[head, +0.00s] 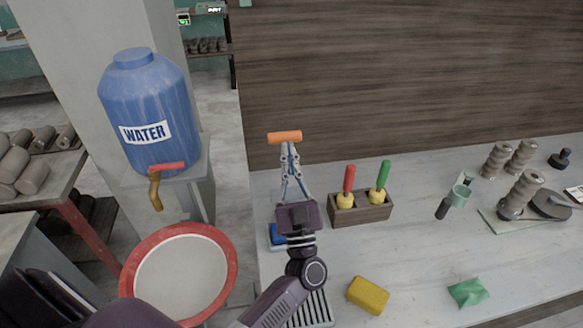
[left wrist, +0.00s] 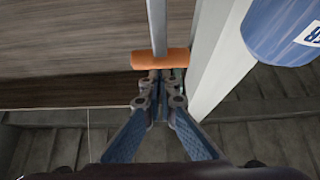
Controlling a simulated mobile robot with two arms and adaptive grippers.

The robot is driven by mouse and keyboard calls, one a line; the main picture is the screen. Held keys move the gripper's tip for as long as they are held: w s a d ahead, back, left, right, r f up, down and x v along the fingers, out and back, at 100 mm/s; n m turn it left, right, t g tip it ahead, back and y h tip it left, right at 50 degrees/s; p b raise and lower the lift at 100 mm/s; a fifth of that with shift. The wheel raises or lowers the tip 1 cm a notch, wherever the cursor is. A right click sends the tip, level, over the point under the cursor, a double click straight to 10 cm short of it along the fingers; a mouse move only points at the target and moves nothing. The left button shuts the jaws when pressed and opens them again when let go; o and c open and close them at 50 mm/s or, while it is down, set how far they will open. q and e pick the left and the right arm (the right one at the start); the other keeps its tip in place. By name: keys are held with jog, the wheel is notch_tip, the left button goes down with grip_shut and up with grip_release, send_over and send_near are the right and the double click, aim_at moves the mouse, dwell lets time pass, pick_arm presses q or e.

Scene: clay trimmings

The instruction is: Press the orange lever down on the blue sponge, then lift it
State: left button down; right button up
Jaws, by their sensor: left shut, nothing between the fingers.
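The orange lever handle (head: 285,137) is raised in the head view, above the tips of my left gripper (head: 288,152). In the left wrist view the handle (left wrist: 160,59) lies crosswise in front of my shut fingertips (left wrist: 158,78), with a grey bar (left wrist: 157,28) running up from it. The fingers are close to the handle with nothing between them; I cannot tell whether they touch it. The blue sponge (head: 276,233) is low down beside my gripper's body, which partly hides it and the lever's base. My right gripper is in neither view.
A wooden holder (head: 360,212) with red- and green-handled tools stands right of the lever. A yellow block (head: 367,295) and green cloth (head: 468,292) lie nearer on the table. A blue water container (head: 147,95) and red-rimmed basin (head: 132,262) are at left.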

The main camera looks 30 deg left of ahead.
aim_at(286, 139)
pick_arm(q)
jog(key=shift+w+a, duration=0.15)
jog(key=w, duration=0.1)
jog(key=w+a, duration=0.1)
jog(key=a, duration=0.1)
jog(key=shift+w+r, duration=0.25)
jog(key=shift+w, duration=0.15)
jog(key=shift+s+r, duration=0.1)
